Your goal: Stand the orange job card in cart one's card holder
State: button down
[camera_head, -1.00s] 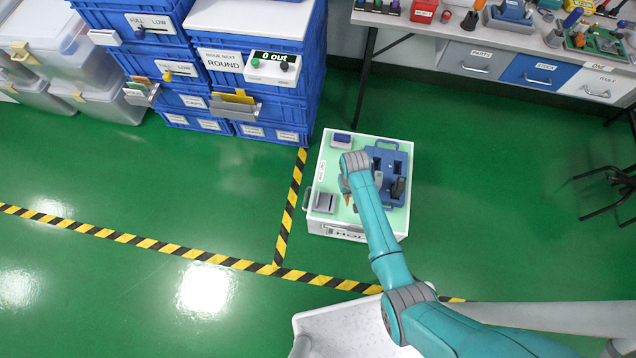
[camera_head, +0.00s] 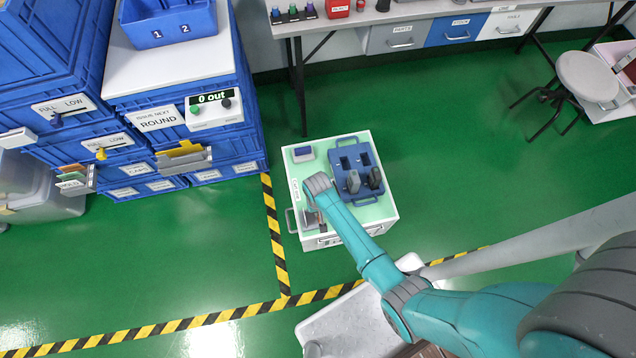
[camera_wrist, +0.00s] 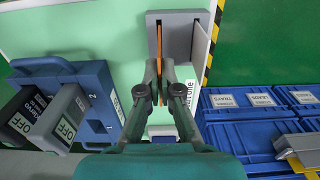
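The orange job card (camera_wrist: 158,42) is a thin upright sheet, seen edge-on in the wrist view. My gripper (camera_wrist: 160,72) is shut on its near end. The card's far end lies over the grey card holder (camera_wrist: 155,17), beside its raised plate; I cannot tell whether it rests on the bottom. In the head view my gripper is at the holder on the near left corner of the mint-topped cart (camera_head: 298,175), and my arm partly hides both. A label ending in "one" (camera_wrist: 188,95) is beside the holder.
Blue crate stacks (camera_head: 180,90) stand left of the cart; a bench (camera_head: 410,14) is behind. Green floor is open to the right.

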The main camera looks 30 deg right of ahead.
jog(key=shift+f, duration=1.45)
jog(key=c, duration=1.3)
grip_release()
jog(key=shift+f, duration=0.1)
notch_tip(320, 180, up, 12)
jog(key=shift+r, duration=0.15)
